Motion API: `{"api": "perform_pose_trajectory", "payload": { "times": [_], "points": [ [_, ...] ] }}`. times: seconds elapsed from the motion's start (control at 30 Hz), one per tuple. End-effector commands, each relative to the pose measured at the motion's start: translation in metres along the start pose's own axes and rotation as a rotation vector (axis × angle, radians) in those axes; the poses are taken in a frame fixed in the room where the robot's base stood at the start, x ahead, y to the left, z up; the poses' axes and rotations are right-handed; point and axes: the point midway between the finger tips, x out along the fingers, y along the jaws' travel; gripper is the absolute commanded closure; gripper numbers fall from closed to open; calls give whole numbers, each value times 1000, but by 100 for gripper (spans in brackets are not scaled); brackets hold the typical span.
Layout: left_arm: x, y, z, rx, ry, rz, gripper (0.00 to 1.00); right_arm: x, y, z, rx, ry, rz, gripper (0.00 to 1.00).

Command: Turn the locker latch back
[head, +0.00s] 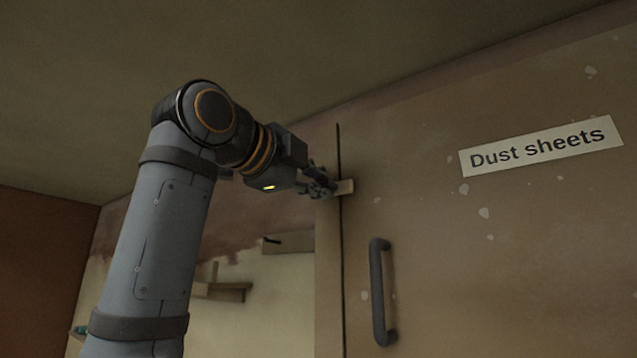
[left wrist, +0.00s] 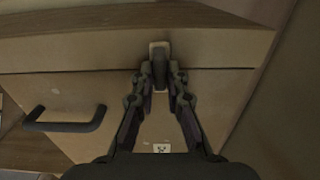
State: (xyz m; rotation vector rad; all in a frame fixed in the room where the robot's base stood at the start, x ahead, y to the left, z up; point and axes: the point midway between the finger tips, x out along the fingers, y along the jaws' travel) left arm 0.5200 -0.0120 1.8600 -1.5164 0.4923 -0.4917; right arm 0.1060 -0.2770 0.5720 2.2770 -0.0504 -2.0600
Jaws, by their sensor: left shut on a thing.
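The locker (head: 470,250) fills the right of the head view, with a "Dust sheets" label (head: 540,148) and a dark bar handle (head: 380,292) on its door. The small pale latch (head: 346,187) lies across the dark seam at the door's left edge. My left gripper (head: 328,188) is at the latch, shut on it. In the left wrist view the fingers (left wrist: 161,84) close around the dark middle of the latch (left wrist: 159,46), whose pale end shows beyond them. The fingers hide part of the latch. My right gripper is not in view.
The handle also shows at left in the left wrist view (left wrist: 65,121), clear of the fingers. Behind my left arm a wall shelf (head: 225,291) and a pale box-like shape (head: 288,243) show. A sloping ceiling (head: 300,50) hangs above.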

Motion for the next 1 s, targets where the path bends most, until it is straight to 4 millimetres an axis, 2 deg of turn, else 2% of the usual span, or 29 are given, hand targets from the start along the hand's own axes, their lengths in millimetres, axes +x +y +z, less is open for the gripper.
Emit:
{"api": "perform_pose_trajectory", "payload": {
  "times": [0.5,0.53,0.7,1.0],
  "points": [
    [1,2,0,18,1,4,100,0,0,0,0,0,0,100],
    [1,2,0,18,1,4,86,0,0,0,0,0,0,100],
    [0,1,0,18,1,3,64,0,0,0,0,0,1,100],
    [-2,0,0,17,0,0,64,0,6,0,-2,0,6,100]
  ]
}}
